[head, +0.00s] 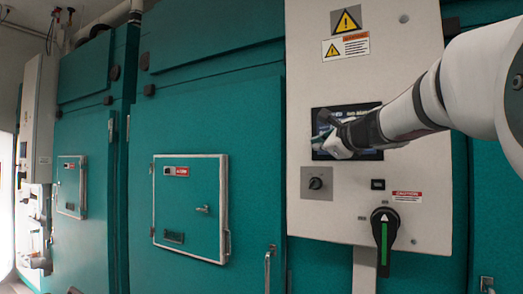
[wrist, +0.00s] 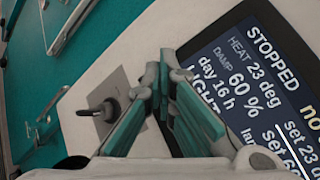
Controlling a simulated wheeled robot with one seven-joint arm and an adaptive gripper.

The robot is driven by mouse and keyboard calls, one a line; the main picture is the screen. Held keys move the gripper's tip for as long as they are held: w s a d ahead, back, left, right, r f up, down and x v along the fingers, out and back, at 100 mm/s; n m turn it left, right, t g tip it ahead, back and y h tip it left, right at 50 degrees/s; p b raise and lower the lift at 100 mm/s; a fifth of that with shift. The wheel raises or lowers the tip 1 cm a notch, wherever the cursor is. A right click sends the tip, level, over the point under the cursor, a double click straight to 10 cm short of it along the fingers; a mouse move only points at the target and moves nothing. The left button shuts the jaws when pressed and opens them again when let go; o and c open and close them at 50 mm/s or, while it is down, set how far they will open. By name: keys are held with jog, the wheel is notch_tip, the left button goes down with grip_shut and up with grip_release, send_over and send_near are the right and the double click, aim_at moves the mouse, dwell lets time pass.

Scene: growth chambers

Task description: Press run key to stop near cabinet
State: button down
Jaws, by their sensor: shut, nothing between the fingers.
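The near cabinet's grey control panel (head: 410,190) carries a dark display screen (head: 372,153). In the wrist view the screen (wrist: 245,75) reads STOPPED, HEAT 23 deg, DAMP 60 %, day 16 h; its right part is cut off. My gripper (head: 326,128) is in front of the screen's left part and hides some of it. In the wrist view my gripper (wrist: 165,75) has its fingers together and empty, by the screen's left edge. Whether the fingertips touch the panel I cannot tell. A black knob or key switch (head: 316,183) on a grey plate sits below the screen, clear of the fingers. No labelled run key is readable.
A large black rotary handle (head: 384,228) with a green stripe projects below the screen. A small black square (head: 378,184) sits above it. Warning labels (head: 346,21) are at the top. Teal cabinet doors (head: 190,205) with handles stretch to the left.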

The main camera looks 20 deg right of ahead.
jog(key=shift+s+a, duration=0.45)
jog(key=shift+a, duration=0.1)
jog(key=s+a, duration=0.1)
jog(key=a, duration=0.1)
jog(key=s+a, duration=0.2)
dwell(0.6)
dwell(0.5)
